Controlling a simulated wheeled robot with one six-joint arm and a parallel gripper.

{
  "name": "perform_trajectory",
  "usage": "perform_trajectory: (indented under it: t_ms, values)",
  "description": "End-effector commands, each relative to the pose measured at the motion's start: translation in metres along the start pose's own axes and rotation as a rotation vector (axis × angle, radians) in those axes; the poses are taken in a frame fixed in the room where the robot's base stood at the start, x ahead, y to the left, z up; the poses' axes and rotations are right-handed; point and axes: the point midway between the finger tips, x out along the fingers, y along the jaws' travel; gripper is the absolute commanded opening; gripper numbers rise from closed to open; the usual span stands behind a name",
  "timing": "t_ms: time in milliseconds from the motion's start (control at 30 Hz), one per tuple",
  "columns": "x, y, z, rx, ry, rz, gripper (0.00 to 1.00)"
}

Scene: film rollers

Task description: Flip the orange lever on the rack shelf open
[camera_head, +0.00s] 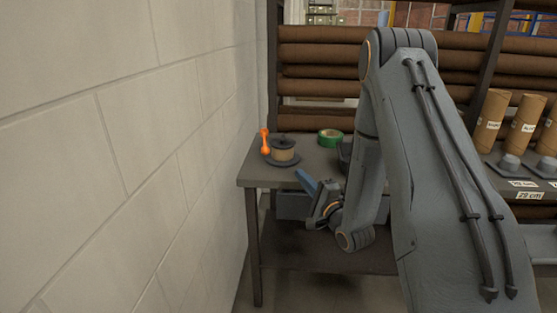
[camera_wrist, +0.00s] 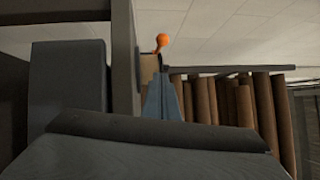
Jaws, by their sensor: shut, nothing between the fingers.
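The orange lever (camera_head: 265,142) stands roughly upright at the left end of the dark shelf top (camera_head: 258,172), close to a brown roll on a dark round base (camera_head: 283,153). Its round orange knob (camera_wrist: 162,39) shows in the wrist view, just beyond my fingertips; its lower part is mostly hidden there. My gripper (camera_head: 306,181) has blue fingers and is at the front edge of the shelf, to the right of the lever and apart from it. The blue fingers (camera_wrist: 162,98) are shut and empty in the wrist view, pointing toward the knob.
A pale block wall (camera_head: 150,140) runs close along the left of the shelf. A green tape roll (camera_head: 330,137) lies behind the brown roll. Long brown rolls (camera_head: 320,52) fill the rack behind. Labelled brown tubes (camera_head: 524,122) stand at the right.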

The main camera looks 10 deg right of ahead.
Motion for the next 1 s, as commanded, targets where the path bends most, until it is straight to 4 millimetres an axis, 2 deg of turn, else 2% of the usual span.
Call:
perform_trajectory:
  t_ms: [167,633,800,1000]
  values:
    - [0.013,0.0,0.001,-0.001,-0.002,0.0,0.0]
    - [0.101,-0.001,0.001,-0.002,-0.002,-0.001,0.0]
    - [0.118,0.0,0.019,0.0,-0.003,0.002,0.0]
    - [0.127,0.0,0.028,-0.001,-0.001,0.001,0.0]
